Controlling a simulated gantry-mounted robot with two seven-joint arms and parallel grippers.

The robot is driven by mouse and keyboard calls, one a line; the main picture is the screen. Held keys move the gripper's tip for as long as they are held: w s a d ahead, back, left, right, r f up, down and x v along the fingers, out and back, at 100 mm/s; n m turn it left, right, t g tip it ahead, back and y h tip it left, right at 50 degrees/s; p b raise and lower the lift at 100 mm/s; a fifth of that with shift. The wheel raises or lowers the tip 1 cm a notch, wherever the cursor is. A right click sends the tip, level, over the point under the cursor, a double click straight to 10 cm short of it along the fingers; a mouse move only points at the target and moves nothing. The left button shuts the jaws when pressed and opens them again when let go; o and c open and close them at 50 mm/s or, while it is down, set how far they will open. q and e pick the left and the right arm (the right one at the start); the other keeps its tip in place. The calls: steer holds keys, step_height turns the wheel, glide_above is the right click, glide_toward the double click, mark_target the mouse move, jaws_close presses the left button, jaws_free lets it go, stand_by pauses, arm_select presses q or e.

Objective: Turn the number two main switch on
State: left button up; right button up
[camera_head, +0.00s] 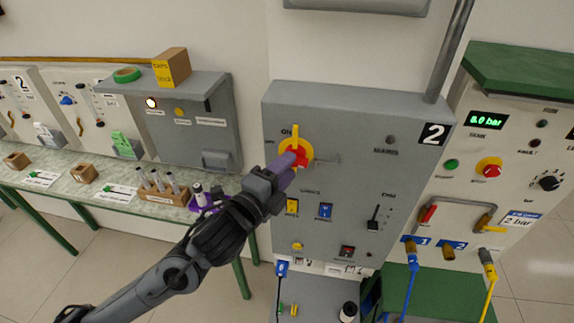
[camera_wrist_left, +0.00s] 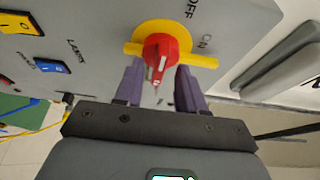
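The main switch (camera_head: 297,151) is a red knob on a round yellow plate, high on the grey cabinet (camera_head: 345,105) marked 2. It also shows in the left wrist view (camera_wrist_left: 163,56). A yellow bar (camera_wrist_left: 205,61) crosses behind the knob, with one end near the ON label; OFF is printed farther round. My left gripper (camera_head: 284,165) is at the switch. In the left wrist view its two purple fingers (camera_wrist_left: 160,80) stand apart on either side of the red knob's lower part. Firm contact cannot be told. My right gripper is out of view.
Yellow and blue rockers (camera_head: 292,207), a black slider (camera_head: 374,218) and a pipe (camera_head: 449,50) are on the cabinet. A panel with a red button (camera_head: 490,169) stands right. A bench (camera_head: 115,190) with a rod rack (camera_head: 160,191) is left.

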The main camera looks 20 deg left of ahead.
arm_select(q)
steer(key=shift+w+d, duration=0.1)
steer(key=shift+w, duration=0.35)
steer(key=shift+c, duration=0.4)
jaws_close()
